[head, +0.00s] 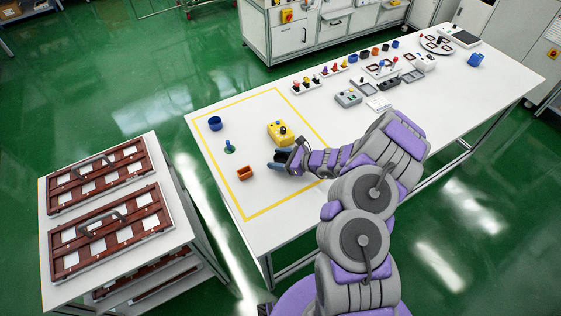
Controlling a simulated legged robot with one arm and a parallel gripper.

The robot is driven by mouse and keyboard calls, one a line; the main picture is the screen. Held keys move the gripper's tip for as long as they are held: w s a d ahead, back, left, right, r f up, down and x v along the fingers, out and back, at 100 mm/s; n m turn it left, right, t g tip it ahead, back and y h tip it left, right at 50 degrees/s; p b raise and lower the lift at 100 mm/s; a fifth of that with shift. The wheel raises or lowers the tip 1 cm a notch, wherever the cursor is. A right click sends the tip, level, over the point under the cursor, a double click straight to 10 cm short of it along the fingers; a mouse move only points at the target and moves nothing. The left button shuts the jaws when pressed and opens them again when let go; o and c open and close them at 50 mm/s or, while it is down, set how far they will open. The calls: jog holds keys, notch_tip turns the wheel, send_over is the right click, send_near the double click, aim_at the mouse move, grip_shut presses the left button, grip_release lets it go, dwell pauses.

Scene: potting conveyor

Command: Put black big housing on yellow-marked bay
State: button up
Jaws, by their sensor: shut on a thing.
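The yellow-marked bay (228,103) is a yellow line outline on the left end of the white table. My gripper (284,158) is inside this outline, low over the table, shut on a dark piece that looks like the black big housing (282,154). The fingers hide much of that piece, and I cannot tell whether it touches the table. A yellow box with a dark knob (279,131) stands just behind my gripper. A blue cup (215,123), a green-based piece (229,147) and an orange open box (247,173) are to the left in the bay.
Several small coloured parts, a grey control box (348,97) and trays line the back of the white table (440,105). A separate rack with brown framed panels (108,231) stands at the left. The bay's front strip is clear.

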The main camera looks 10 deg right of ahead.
jog(key=shift+a+f, duration=0.8)
jog(key=shift+a, duration=0.05)
jog(key=shift+d, duration=0.65)
jog(key=o, duration=0.9)
jog(key=shift+d, duration=0.55)
jog(key=shift+o, duration=0.6)
jog(key=shift+a, duration=0.9)
jog(key=shift+d, duration=0.15)
